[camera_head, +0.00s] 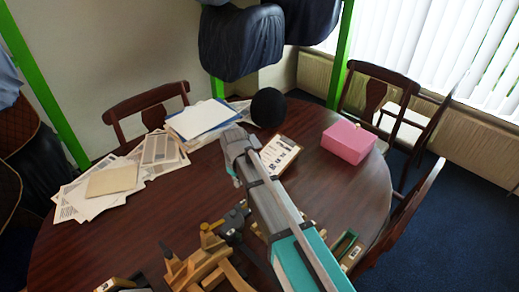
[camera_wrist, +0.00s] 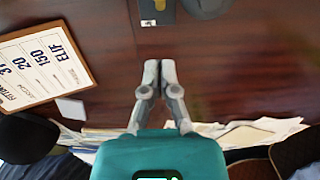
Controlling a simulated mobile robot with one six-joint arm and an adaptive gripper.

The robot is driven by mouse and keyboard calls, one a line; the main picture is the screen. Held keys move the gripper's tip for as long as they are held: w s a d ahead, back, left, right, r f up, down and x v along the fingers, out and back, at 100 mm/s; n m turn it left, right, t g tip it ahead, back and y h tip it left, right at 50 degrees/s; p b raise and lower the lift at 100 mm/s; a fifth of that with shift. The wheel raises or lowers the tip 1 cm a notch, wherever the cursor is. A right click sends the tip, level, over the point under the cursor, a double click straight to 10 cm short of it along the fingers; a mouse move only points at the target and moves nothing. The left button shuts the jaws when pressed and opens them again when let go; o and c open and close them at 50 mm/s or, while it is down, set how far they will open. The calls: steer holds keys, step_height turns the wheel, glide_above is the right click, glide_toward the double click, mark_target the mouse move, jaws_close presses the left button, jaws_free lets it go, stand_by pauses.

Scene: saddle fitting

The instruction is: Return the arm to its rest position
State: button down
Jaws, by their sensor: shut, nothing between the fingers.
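My gripper (camera_wrist: 160,68) is shut and empty in the wrist view, its two grey fingers together over the dark wooden table (camera_wrist: 240,60). In the head view my arm (camera_head: 275,205) reaches from the bottom right toward the table's middle. Its fingers cannot be made out there. No object touches the fingertips in the wrist view.
A clipboard (camera_head: 279,155) lies beside my arm, near a black round object (camera_head: 268,107) and a pink box (camera_head: 347,141). Papers (camera_head: 160,147) cover the back left. A wooden stand (camera_head: 205,265) is in front. Chairs (camera_head: 145,105) surround the table. Bare tabletop shows at left front.

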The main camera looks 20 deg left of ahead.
steer(key=shift+d, duration=0.1)
steer(key=s+d+m, duration=0.1)
steer(key=d+m, duration=0.5)
steer(key=d, duration=1.6)
steer(key=s+d+m, duration=0.2)
steer(key=d+m, duration=0.4)
steer(key=d, duration=1.7)
steer(key=shift+d+r+m, duration=0.15)
steer(key=shift+m, duration=0.15)
